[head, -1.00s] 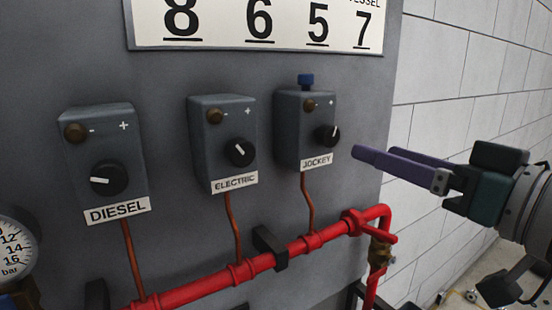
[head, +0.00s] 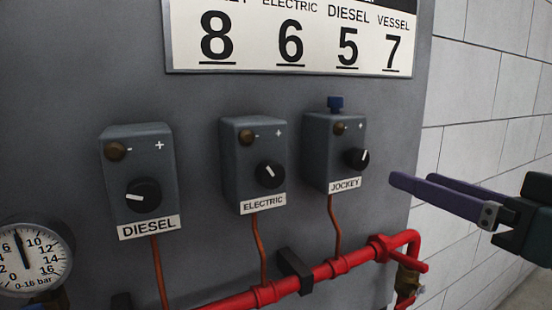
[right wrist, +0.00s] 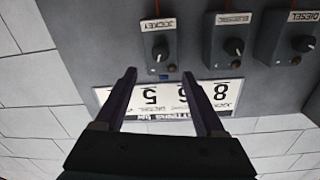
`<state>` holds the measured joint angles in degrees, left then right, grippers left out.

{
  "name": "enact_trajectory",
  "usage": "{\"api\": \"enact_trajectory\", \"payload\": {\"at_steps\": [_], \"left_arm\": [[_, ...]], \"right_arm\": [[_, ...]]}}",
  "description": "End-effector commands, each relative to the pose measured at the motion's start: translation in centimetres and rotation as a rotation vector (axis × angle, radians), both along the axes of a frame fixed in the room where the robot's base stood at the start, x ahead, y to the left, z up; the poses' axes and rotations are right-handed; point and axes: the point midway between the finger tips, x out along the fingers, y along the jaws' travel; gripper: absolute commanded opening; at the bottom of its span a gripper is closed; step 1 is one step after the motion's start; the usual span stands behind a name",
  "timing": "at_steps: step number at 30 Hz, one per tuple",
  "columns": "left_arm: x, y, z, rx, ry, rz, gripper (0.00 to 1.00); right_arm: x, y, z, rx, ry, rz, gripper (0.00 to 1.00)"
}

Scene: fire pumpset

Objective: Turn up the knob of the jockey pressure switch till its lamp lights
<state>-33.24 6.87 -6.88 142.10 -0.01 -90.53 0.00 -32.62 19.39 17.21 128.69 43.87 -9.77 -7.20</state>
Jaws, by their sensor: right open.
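The jockey pressure switch (head: 318,152) is a grey box on the panel, the rightmost of three, with a "JOCKEY" label. Its black knob (head: 357,158) has a white pointer mark tilted up and right. The brownish lamp (head: 340,127) on it looks unlit. In the right wrist view, the jockey knob (right wrist: 160,51) shows upside down beyond and between the open fingers (right wrist: 159,74). My left gripper is not in view.
The electric switch (head: 240,165) and diesel switch (head: 160,165) stand to the left. A red pipe (head: 320,275) runs below, with copper tubes rising to the boxes. A number plate (head: 260,68) is above and a pressure gauge (head: 35,275) at lower left. Free room lies right of the panel edge.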

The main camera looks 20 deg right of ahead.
Motion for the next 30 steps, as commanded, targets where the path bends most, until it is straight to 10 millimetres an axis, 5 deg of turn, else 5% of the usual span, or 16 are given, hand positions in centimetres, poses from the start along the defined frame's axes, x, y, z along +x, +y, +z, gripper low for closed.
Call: {"api": "enact_trajectory", "payload": {"at_steps": [10, 17, 30], "left_arm": [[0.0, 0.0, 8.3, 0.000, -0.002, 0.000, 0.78], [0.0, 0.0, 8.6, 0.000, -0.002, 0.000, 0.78], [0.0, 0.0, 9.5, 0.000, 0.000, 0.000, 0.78]], "right_arm": [[0.6, -0.2, 0.8, -0.534, -0.015, -0.013, 0.72], [1.8, 0.2, 0.0, -0.627, -0.031, -0.002, 0.72], [8.8, 0.4, -0.1, -0.622, -0.030, -0.002, 0.72]]}}
